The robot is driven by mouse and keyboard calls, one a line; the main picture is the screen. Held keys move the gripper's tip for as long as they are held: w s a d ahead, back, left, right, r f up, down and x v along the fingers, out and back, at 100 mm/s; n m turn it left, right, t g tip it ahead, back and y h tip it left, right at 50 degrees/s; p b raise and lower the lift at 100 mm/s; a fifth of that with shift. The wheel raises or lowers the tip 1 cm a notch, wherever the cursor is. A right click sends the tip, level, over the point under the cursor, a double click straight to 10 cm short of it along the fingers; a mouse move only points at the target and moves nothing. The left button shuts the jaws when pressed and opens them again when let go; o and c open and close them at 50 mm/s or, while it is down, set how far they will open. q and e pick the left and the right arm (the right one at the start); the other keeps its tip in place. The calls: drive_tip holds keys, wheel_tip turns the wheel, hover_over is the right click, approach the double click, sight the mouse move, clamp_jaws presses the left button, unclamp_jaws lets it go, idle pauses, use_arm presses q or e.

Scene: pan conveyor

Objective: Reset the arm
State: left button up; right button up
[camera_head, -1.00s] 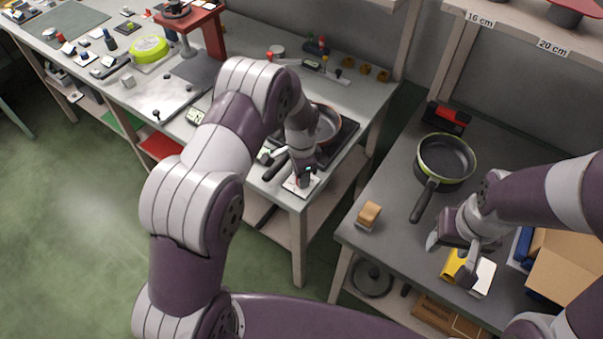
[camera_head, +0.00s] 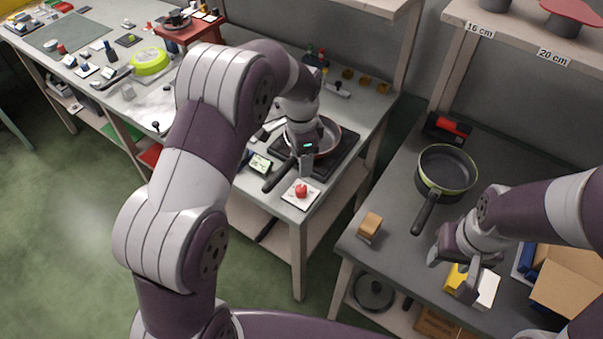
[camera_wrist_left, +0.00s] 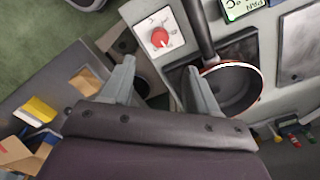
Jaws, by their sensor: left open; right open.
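My left gripper (camera_head: 304,162) hangs over the front right part of the left bench, beside the pan with the reddish rim (camera_head: 326,138) on its dark hot plate. In the left wrist view its two fingers (camera_wrist_left: 156,88) are spread apart with nothing held between them. The pan (camera_wrist_left: 234,90) and a white plate with a red knob (camera_wrist_left: 159,38) lie beyond the fingertips. My right gripper (camera_head: 452,270) is open over the right bench, close to a yellow block (camera_head: 456,279); whether they touch cannot be told.
A green-rimmed pan (camera_head: 446,170) sits on the right bench (camera_head: 400,200), with a tan block (camera_head: 370,227) at its left. A cardboard box (camera_head: 570,275) stands at the right. The red knob (camera_head: 301,190) sits at the left bench's corner. A gap separates the benches.

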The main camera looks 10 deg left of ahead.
use_arm(q)
drive_tip(key=shift+r, duration=0.65)
